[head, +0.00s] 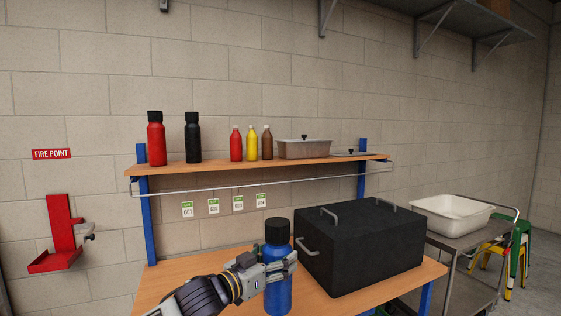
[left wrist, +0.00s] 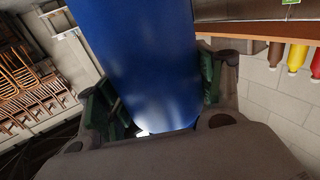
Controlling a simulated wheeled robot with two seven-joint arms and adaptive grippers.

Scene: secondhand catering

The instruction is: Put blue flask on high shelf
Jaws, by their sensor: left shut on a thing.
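The blue flask (head: 278,285) has a black cap and stands upright in the head view, in front of the lower wooden bench top. My left gripper (head: 279,266) is shut around its body. In the left wrist view the blue flask (left wrist: 140,60) fills the middle between the two fingers of my left gripper (left wrist: 155,100). The high shelf (head: 220,169) is a wooden board on blue posts above the bench. It holds a red flask (head: 156,140) and a black flask (head: 192,140) at its left. My right gripper is not in view.
Red, yellow and brown bottles (head: 252,144) and a lidded metal pan (head: 304,149) stand on the shelf. A gap shows between the black flask and the red bottle. A large black box (head: 362,245) sits on the bench (head: 180,290). A white tub (head: 450,217) stands on a trolley.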

